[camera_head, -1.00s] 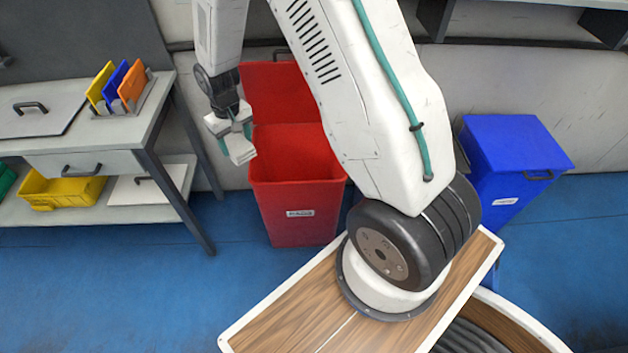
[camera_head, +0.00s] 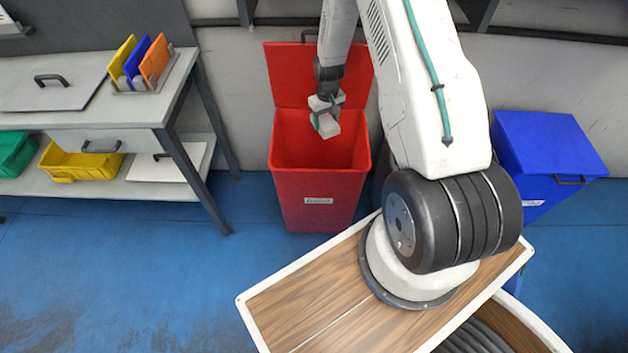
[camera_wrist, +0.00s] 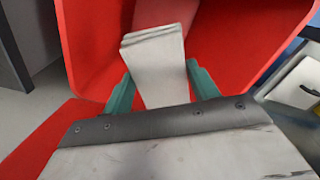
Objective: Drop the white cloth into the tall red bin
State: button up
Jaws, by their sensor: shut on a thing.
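The tall red bin (camera_head: 318,198) stands on the blue floor with its lid (camera_head: 290,75) raised behind it. My gripper (camera_head: 325,122) is over the bin's open top in the head view. In the wrist view my gripper (camera_wrist: 160,92) has its green fingers shut on the white cloth (camera_wrist: 158,60), which looks like a folded, layered pad. The cloth also shows in the head view (camera_head: 327,128). Red bin walls surround it in the wrist view. How high the cloth is above the rim is hard to tell.
A workbench (camera_head: 95,118) with colored boards (camera_head: 140,62) and a yellow tray (camera_head: 80,163) on its lower shelf stands left of the bin. A closed blue bin (camera_head: 545,150) stands at the right. Blue floor is clear in front of the bench.

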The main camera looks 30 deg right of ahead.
jog(key=shift+f, duration=2.3)
jog(key=o, duration=1.2)
jog(key=shift+a, duration=0.1)
jog(key=shift+r, duration=0.1)
notch_tip(320, 180, up, 8)
jog(key=shift+f, duration=0.15)
